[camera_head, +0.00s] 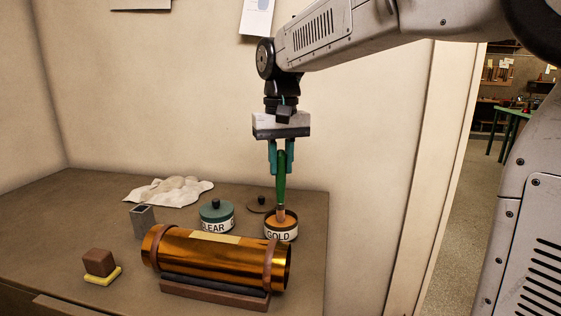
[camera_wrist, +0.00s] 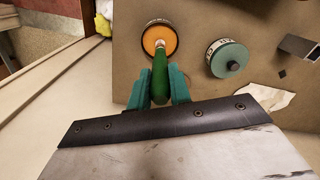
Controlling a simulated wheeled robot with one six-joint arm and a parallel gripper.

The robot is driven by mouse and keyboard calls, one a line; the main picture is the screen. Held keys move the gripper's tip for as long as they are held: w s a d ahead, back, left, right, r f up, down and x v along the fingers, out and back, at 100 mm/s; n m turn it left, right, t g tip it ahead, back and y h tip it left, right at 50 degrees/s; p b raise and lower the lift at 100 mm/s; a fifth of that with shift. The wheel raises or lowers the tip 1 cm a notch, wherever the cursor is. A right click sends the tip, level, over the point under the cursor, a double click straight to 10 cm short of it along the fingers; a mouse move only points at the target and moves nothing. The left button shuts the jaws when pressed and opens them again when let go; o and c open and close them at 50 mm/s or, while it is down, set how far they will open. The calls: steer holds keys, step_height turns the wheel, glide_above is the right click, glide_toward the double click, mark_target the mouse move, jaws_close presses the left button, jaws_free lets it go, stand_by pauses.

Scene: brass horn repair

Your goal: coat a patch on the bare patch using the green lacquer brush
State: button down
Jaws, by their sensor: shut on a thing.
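My gripper (camera_head: 281,158) is shut on the green lacquer brush (camera_head: 281,172), which hangs upright, bristles down. The brush tip is at the mouth of the open GOLD pot (camera_head: 281,230); I cannot tell how deep it reaches. In the wrist view the green brush (camera_wrist: 160,78) points at the orange lacquer in the gold pot (camera_wrist: 159,31). A shiny brass tube (camera_head: 205,262) lies in front of the pots on a brown cradle. The bare patch (camera_head: 217,237) is a paler yellow area on its top, between two brown straps.
A CLEAR pot (camera_head: 216,216) with a teal lid stands left of the gold pot. A loose lid (camera_head: 262,204) lies behind. A grey square holder (camera_head: 143,221), a white cloth (camera_head: 170,191) and a brown block on a yellow pad (camera_head: 101,265) are on the left.

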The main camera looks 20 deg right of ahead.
steer(key=shift+f, duration=0.1)
stand_by(0.3)
steer(key=shift+r, duration=3.55)
